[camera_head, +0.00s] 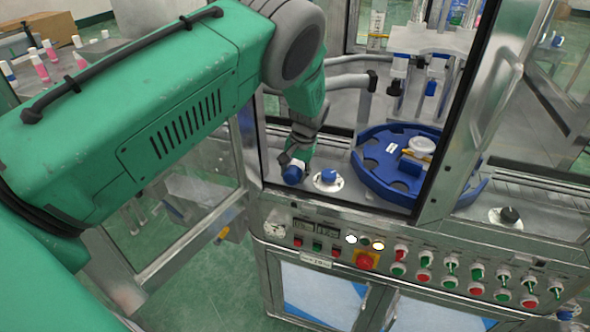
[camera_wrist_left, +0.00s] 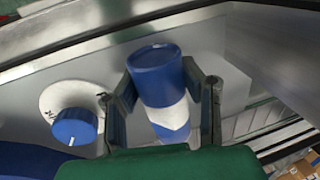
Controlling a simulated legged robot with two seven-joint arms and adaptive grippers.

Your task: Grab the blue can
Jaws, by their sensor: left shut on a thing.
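The blue can (camera_wrist_left: 155,75) has a blue top and a white band on its side. In the left wrist view it stands between the two fingers of my left gripper (camera_wrist_left: 165,95), which is shut on it. In the head view my left arm reaches through the machine's opening. There my left gripper (camera_head: 290,160) points down at the can (camera_head: 293,174), left of a blue knob. The lower part of the can is partly hidden by the gripper. My right gripper is not in view.
A blue knob on a white round plate (camera_head: 328,178) is close beside the can, and also shows in the left wrist view (camera_wrist_left: 75,127). A blue rotary table (camera_head: 375,180) lies to the right. A metal door frame (camera_head: 455,110) and a button panel (camera_head: 420,265) bound the opening.

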